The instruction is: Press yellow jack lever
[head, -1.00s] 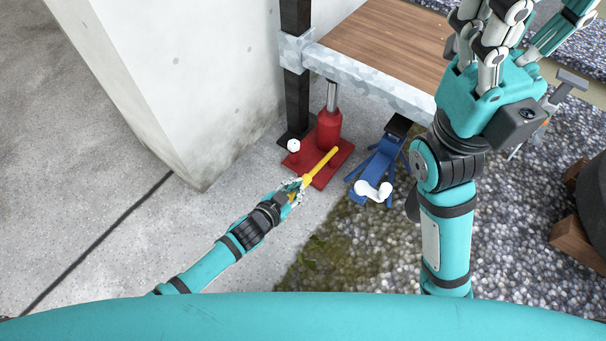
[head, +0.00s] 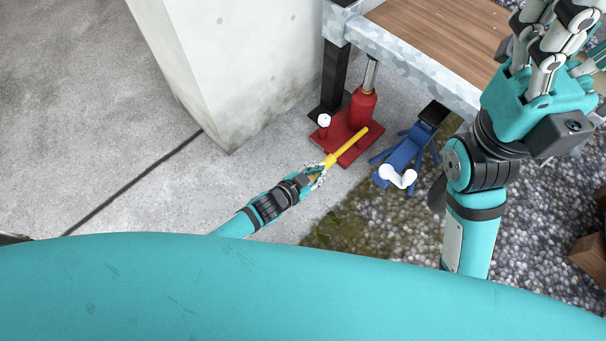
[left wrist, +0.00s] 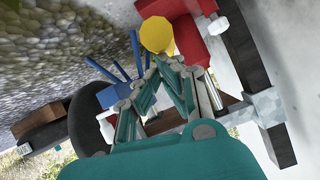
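The yellow jack lever (head: 347,146) slopes from the red jack (head: 362,108) down toward the lower left. The jack stands on a red base plate under the corner of a metal-edged platform. My left gripper (head: 319,170) is at the lever's free end. In the left wrist view, the lever's round yellow end (left wrist: 157,34) faces the camera, just beyond the left fingertips (left wrist: 173,63). The fingers converge with their tips together, and nothing shows between them. Whether they touch the lever is unclear. My right gripper (head: 548,60) is raised at the right, well away from the jack, its fingers partly cut off.
A blue stand (head: 408,150) with a white part is just right of the jack. A pale concrete pillar (head: 225,70) rises at the left. The wooden platform (head: 440,30) overhangs behind the jack. Concrete floor (head: 120,120) at the left is clear.

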